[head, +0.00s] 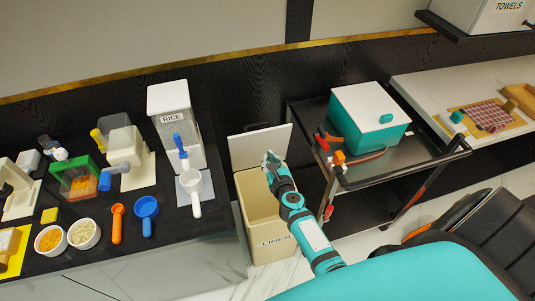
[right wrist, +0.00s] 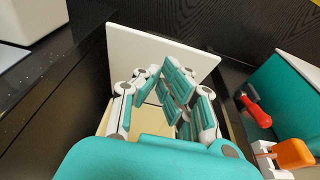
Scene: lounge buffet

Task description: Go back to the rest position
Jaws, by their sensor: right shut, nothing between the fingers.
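My right gripper (head: 271,158) is above the open beige linen bin (head: 270,245), in front of its raised white lid (head: 262,144). In the right wrist view my right gripper (right wrist: 178,90) is shut with nothing in it, and the lid (right wrist: 150,50) stands behind it. The part of the bin's inside that shows looks empty; my arm hides some of it. My left gripper is not in view.
Left of the bin is a black counter (head: 180,225) with a rice dispenser (head: 172,110), a white cup (head: 196,190) and bowls. Right of it is a dark cart (head: 350,180) carrying a teal box (head: 370,130). A black chair (head: 490,230) stands at the lower right.

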